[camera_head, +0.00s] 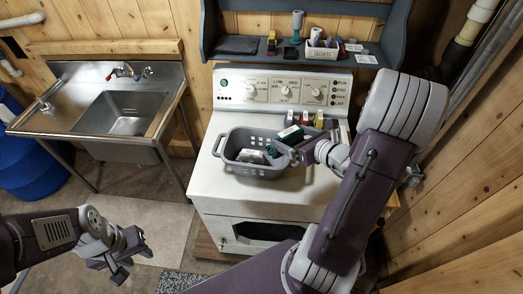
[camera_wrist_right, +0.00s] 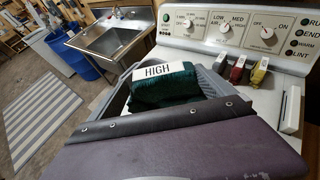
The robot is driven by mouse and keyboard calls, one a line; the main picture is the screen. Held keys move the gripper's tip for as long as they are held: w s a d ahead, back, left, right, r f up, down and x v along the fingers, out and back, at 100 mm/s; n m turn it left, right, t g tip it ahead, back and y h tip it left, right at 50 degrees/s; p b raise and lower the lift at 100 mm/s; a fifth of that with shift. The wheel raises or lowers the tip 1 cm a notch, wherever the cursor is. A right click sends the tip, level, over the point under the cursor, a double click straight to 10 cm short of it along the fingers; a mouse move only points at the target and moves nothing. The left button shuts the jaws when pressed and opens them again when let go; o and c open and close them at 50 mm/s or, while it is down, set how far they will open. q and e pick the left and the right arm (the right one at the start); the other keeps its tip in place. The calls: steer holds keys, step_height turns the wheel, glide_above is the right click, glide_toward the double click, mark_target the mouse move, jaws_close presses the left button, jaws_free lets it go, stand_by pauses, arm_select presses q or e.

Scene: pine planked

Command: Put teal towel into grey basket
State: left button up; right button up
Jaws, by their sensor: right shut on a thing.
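The grey basket (camera_head: 253,170) stands on the white dryer top, and its rim also shows in the wrist view. My right gripper (camera_head: 283,155) is low over the basket's right side, shut on the teal towel (camera_head: 272,149), a small dark bundle at the fingertips inside the basket outline. I cannot tell whether the towel touches the basket floor. In the right wrist view a dark green cloth-like bundle (camera_wrist_right: 170,92) with a white "HIGH" label shows within the basket; the fingertips are hidden there. My left gripper (camera_head: 128,256) is open and empty, low at the left over the floor.
A blue shelf (camera_head: 340,52) hangs above. A steel sink (camera_head: 115,112) and blue barrel (camera_head: 35,155) are left.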

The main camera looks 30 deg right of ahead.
mark_target(286, 140)
steer(key=shift+s+a+r, duration=0.15)
steer(key=shift+a, duration=0.35)
steer(key=shift+s+a+r, duration=0.1)
steer(key=shift+s+a, duration=0.05)
steer(key=shift+a, duration=0.3)
steer(key=shift+w+a+f+p, duration=0.4)
steer(key=shift+w+p, duration=0.15)
steer(key=shift+w, duration=0.1)
steer(key=shift+p+x, duration=0.4)
steer(key=shift+x, duration=0.75)
steer(key=w+d+f+p, duration=0.1)
steer(key=w+d+f, duration=0.1)
steer(key=w+f, duration=0.4)
step_height(286, 140, down, 4)
steer(key=shift+w+d, duration=0.25)
steer(key=shift+w, duration=0.15)
steer(key=o, duration=1.1)
steer(key=shift+p, duration=0.3)
arm_select(q)
steer(key=r, duration=0.1)
steer(key=s+a+r, duration=0.1)
steer(key=s+r, duration=0.1)
steer(key=shift+a+r, duration=0.35)
steer(key=shift+r, duration=0.05)
arm_select(e)
steer(key=shift+o, duration=0.3)
steer(key=shift+s+a+r, duration=0.1)
